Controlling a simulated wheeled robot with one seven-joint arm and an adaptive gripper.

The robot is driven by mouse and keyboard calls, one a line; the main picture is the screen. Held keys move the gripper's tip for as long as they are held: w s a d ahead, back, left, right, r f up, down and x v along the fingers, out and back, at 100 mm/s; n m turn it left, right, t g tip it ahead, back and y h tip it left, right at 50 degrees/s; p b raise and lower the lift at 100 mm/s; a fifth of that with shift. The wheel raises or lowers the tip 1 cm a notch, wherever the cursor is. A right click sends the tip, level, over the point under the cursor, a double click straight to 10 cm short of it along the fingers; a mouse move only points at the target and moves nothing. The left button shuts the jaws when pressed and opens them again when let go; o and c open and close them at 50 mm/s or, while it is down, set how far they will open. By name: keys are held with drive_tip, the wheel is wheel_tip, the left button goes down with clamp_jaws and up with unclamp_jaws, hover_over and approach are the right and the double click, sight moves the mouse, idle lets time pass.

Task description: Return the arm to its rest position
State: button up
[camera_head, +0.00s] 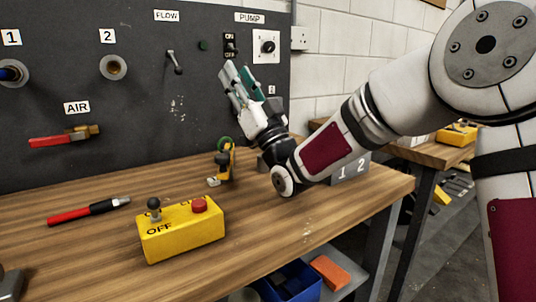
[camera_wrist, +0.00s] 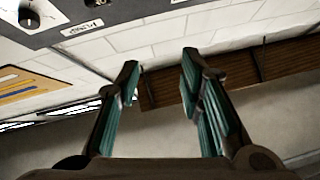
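My arm reaches in from the right in the head view, over the wooden workbench (camera_head: 310,228). My gripper (camera_head: 236,76) points up and to the left, in front of the dark panel (camera_head: 140,130) and just below the PUMP switch (camera_head: 230,44) in the picture. Whether it touches the panel I cannot tell. In the wrist view my gripper (camera_wrist: 160,75) has its two teal-padded fingers apart with nothing between them.
A yellow control box (camera_head: 180,234) with a lever and red button sits on the bench. A red-handled tool (camera_head: 88,210) lies to its left. A small yellow-and-black item (camera_head: 226,163) stands behind, near my wrist. A grey block (camera_head: 350,170) marked 1 2 sits behind my forearm.

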drive_tip(key=s+d+f+m+g+h, duration=0.2)
drive_tip(key=s+d+f+g+h, duration=0.2)
drive_tip(key=s+d+f+h, duration=0.4)
drive_tip(key=s+d+f+m+g+h, duration=0.3)
drive_tip(key=s+d+f+g+h, duration=0.15)
drive_tip(key=d+h, duration=0.6)
drive_tip(key=s+d+f+m+g, duration=0.15)
drive_tip(key=s+f+g, duration=0.3)
drive_tip(key=s, duration=0.65)
drive_tip(key=s+d+f+g, duration=0.3)
drive_tip(key=s+f, duration=0.2)
drive_tip(key=s, duration=0.6)
drive_tip(key=s+d+f+m+g, duration=0.15)
drive_tip(key=s+f+g, duration=0.25)
drive_tip(key=s, duration=0.7)
wheel_tip(320, 180, up, 28)
drive_tip(key=n+t+p, duration=0.1)
drive_tip(key=t+p, duration=0.2)
drive_tip(key=p, duration=2.3)
drive_tip(key=shift+s+d+t+p, duration=0.3)
drive_tip(key=shift+d+t+p, duration=0.05)
drive_tip(key=shift+d+t, duration=0.05)
